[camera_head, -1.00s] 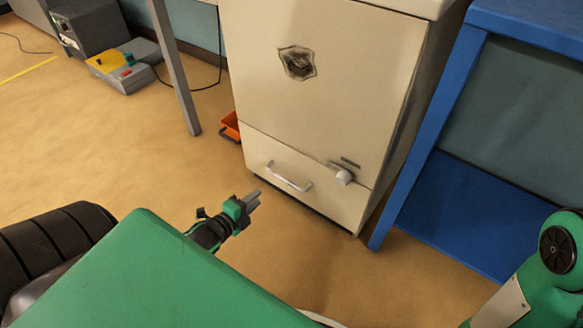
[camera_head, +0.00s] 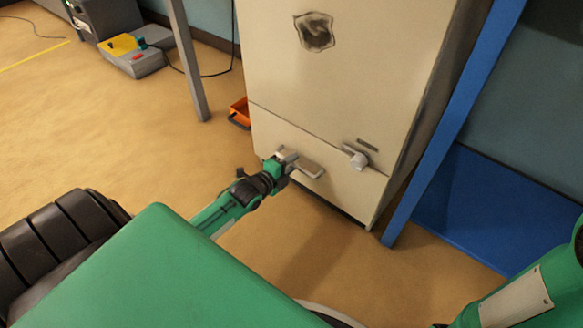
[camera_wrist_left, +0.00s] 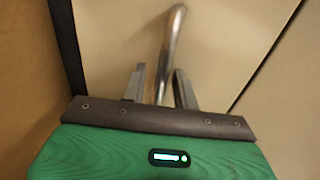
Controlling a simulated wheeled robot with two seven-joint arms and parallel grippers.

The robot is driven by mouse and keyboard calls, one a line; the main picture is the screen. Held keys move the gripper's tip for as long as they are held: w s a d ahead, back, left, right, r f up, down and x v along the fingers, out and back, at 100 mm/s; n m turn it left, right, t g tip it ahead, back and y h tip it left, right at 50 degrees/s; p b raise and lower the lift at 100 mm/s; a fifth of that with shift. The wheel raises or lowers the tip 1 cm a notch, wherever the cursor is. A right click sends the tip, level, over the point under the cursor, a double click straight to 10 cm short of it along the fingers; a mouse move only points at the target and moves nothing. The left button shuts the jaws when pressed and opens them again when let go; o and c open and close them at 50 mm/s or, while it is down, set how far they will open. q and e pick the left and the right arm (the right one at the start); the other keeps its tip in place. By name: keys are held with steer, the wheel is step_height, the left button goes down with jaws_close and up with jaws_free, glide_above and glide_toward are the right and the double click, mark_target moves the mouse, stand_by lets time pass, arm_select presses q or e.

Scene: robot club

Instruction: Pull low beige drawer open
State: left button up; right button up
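The low beige drawer (camera_head: 342,194) is the bottom front of a beige cabinet (camera_head: 350,90) and looks flush with it. Its metal bar handle (camera_head: 311,170) is partly hidden by my left gripper (camera_head: 287,157) in the head view. In the left wrist view the handle (camera_wrist_left: 171,45) runs between the two fingers of the left gripper (camera_wrist_left: 159,88). The fingers stand apart on either side of the bar, with a visible gap on the left. My right gripper is out of the picture; only part of the right arm shows at the lower right.
A blue frame (camera_head: 440,120) stands close on the right. An orange bin (camera_head: 239,112) and a grey table leg (camera_head: 188,65) are at the left. The floor before the drawer is clear.

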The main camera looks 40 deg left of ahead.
arm_select(q)
steer(key=shift+w, duration=0.3)
jaws_close()
steer(key=shift+s, duration=0.15)
